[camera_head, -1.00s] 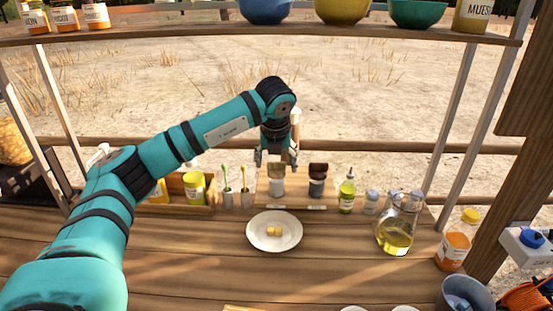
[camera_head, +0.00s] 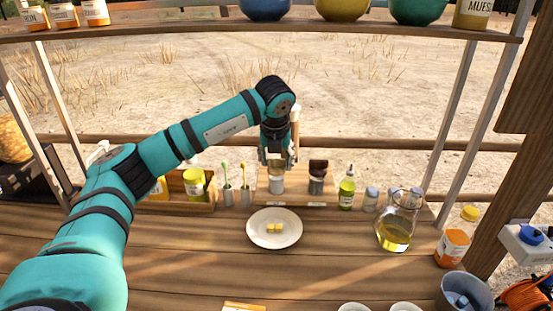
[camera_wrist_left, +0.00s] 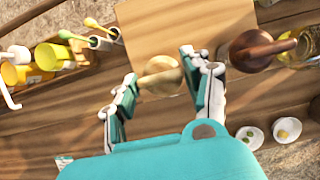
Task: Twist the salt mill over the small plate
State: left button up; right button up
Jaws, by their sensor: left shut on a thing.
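The salt mill (camera_head: 276,184), with a light wooden top and a clear lower body, stands upright on a wooden board behind the plate. My left gripper (camera_head: 277,163) comes down on it from above and is shut on its top. In the left wrist view, the round wooden top (camera_wrist_left: 160,76) sits between the two fingers. The small plate (camera_head: 257,236) is white and lies on the counter in front of the board, with small yellow pieces on it. My right gripper is not in view.
A dark-topped mill (camera_head: 317,178) stands close to the right of the salt mill. An oil bottle (camera_head: 346,192) and a glass jug (camera_head: 397,227) are farther right. The counter around the plate is clear.

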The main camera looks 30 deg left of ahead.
pick_arm(q)
jog(key=shift+m, duration=0.3)
jog(key=shift+a+m+h+b, duration=0.1)
jog(key=shift+m+h+b, duration=0.2)
jog(key=shift+m+b, duration=0.3)
jog(key=shift+m+t+h, duration=0.3)
jog(key=shift+m, duration=0.6)
jog(key=shift+m+h+b, duration=0.3)
jog(key=shift+m+b, duration=0.05)
jog(key=shift+m, duration=0.55)
jog(key=m+h, duration=0.1)
jog(key=m, duration=0.1)
jog(key=shift+a+r+m, duration=0.1)
jog(key=shift+m, duration=0.2)
jog(key=m+h+p, duration=0.1)
jog(key=m, duration=0.1)
jog(key=shift+r+m, duration=0.1)
jog(key=shift+m, duration=0.3)
jog(key=m+g+h+p, duration=0.1)
jog(key=m+p, duration=0.1)
jog(key=m, duration=0.1)
jog(key=shift+a+m, duration=0.1)
jog(key=shift+m, duration=0.2)
jog(key=m+p, duration=0.1)
jog(key=m, duration=0.1)
jog(key=m+g+h+p, duration=0.1)
jog(key=m, duration=0.2)
jog(key=shift+w+g+h, duration=0.15)
jog(key=shift+g+h, duration=0.15)
jog(key=shift+m, duration=0.3)
